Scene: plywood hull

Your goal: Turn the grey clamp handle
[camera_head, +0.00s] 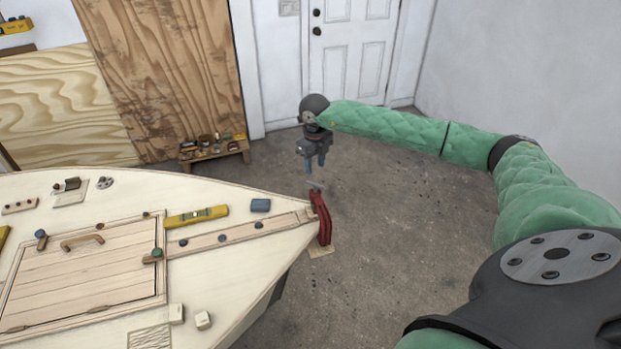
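A red clamp (322,218) sits on the edge of the plywood hull (235,265), near its pointed right end. Its small grey handle (316,186) sticks up at the top of the clamp. My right gripper (315,166) hangs above the handle, fingers pointing down. Its two fingers are apart with a gap between them, and nothing shows between them. The fingertips look close above the handle; I cannot tell the exact distance. My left gripper is out of the picture.
A low bench (213,150) with tools stands behind the hull. The floor (390,240) right of the hull is clear.

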